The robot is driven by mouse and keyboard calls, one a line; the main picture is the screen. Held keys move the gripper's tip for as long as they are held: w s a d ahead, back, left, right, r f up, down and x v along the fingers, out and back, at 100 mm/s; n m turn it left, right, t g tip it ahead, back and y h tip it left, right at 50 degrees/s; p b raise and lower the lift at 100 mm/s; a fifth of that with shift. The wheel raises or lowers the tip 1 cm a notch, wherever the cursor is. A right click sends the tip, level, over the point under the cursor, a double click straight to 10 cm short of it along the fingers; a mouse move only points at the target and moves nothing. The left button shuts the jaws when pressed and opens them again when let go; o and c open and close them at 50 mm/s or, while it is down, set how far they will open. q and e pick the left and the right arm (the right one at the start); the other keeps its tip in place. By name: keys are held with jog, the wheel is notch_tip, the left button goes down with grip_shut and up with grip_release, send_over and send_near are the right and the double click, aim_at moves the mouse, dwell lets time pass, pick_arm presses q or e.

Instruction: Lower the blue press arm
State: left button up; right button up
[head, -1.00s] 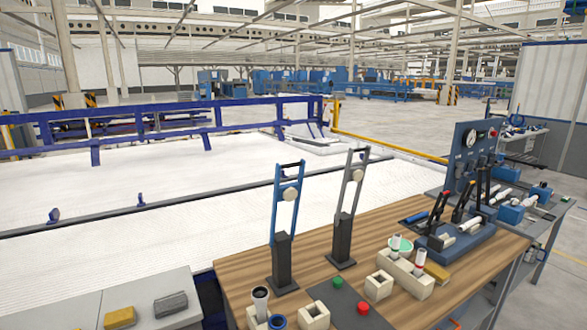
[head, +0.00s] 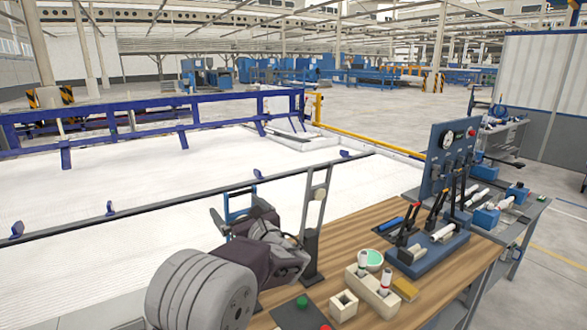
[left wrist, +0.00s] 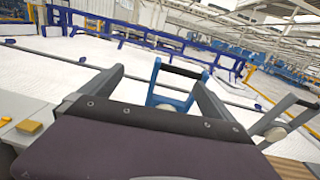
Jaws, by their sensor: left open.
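The blue press arm (head: 226,203) stands at the back left of the wooden table, largely hidden behind my left gripper in the head view. In the left wrist view its blue frame with a dark top bar (left wrist: 172,85) shows raised, between and beyond my fingers. My left gripper (head: 240,209) is open at the blue arm, with nothing held. Its two fingers (left wrist: 158,80) stand either side of the blue frame in the left wrist view; contact cannot be told. My right gripper is not in view.
A grey press arm (head: 317,205) stands upright just right of the blue one. A green-and-red button panel (head: 300,314), beige blocks (head: 372,290) with tubes, and a blue gauge panel (head: 440,160) with levers stand to the right. The white floor area behind is open.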

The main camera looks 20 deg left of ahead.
aim_at(240, 192)
pick_arm(q)
jog(key=shift+m+t+h, duration=0.3)
jog(key=shift+m+h, duration=0.1)
jog(key=shift+m, duration=0.2)
jog(key=w+d+p, duration=0.1)
jog(key=w+d+r, duration=0.1)
jog(key=w+d, duration=0.1)
jog(key=shift+d+r+p, duration=0.15)
jog(key=shift+p, duration=0.25)
jog(key=shift+s, duration=0.1)
jog(key=shift+s+a+r, duration=0.1)
jog(key=shift+s+a, duration=0.1)
jog(key=shift+a, duration=0.85)
jog(key=p+x, duration=0.1)
jog(key=x, duration=0.1)
jog(key=p+x, duration=0.1)
jog(key=x, duration=0.2)
jog(key=p+x, duration=0.2)
jog(key=shift+w, duration=0.6)
jog(key=shift+a+f, duration=0.2)
jog(key=shift+a, duration=0.1)
jog(key=shift+s, duration=0.1)
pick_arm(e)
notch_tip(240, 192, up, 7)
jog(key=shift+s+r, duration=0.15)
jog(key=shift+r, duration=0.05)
